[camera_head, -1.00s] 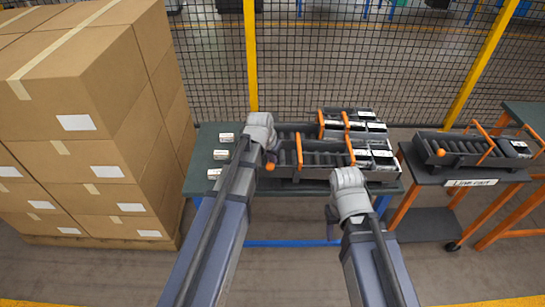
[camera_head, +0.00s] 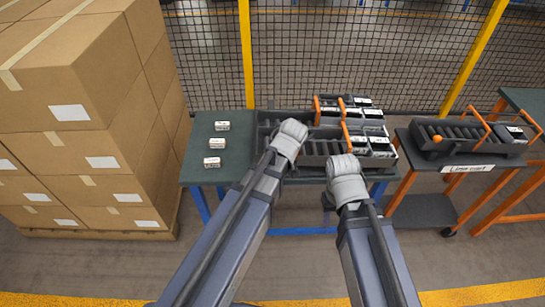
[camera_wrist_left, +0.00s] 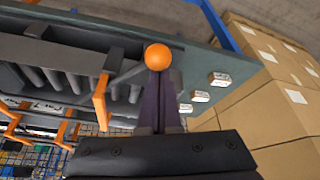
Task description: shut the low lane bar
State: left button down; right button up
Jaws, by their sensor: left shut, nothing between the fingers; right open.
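The near, lower roller lane (camera_head: 312,160) lies on the dark table, with an orange bar (camera_head: 346,136) upright across it before the cartons at its right end. In the left wrist view, an orange bar (camera_wrist_left: 101,101) stands at the lane, and a dark lever with an orange ball knob (camera_wrist_left: 157,57) lies beside it. My left gripper (camera_wrist_left: 160,90) is shut and empty, its fingertips at the knob; I cannot tell if they touch. In the head view my left wrist hides this spot. My right gripper (camera_head: 328,201) is open and empty at the table's front edge, mostly hidden by its wrist.
Several small white cartons (camera_head: 217,143) sit on the table's left part. A tall stack of brown boxes (camera_head: 70,110) stands left. A cart lane (camera_head: 470,137) with an orange bar and ball is at right. A mesh fence (camera_head: 300,60) with yellow posts closes the back.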

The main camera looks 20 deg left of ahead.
pick_arm(q)
jog(key=shift+s+d+f+n+g+y, duration=0.1)
jog(key=shift+s+d+n+g+y, duration=0.1)
jog(key=shift+d+n, duration=0.55)
jog(key=shift+s+d+f+n+g+y, duration=0.15)
jog(key=shift+d+n, duration=0.35)
jog(key=shift+d, duration=0.5)
jog(key=shift+s+d+r+n+g+y, duration=0.15)
jog(key=shift+s+d+n+y, duration=0.1)
jog(key=shift+d+n, duration=0.5)
jog(key=shift+d+f, duration=0.1)
jog(key=shift+d, duration=0.1)
jog(key=a, duration=0.1)
jog(key=w+a, duration=0.1)
jog(key=a+r, duration=0.1)
jog(key=a, duration=0.1)
jog(key=shift+w+r+p, duration=0.1)
jog(key=shift+w+p, duration=0.1)
jog(key=shift+p, duration=0.15)
jog(key=d+p+v, duration=0.1)
jog(key=p+v, duration=0.7)
jog(key=v, duration=0.1)
jog(key=shift+w+r+p, duration=0.25)
jog(key=shift+p, duration=0.05)
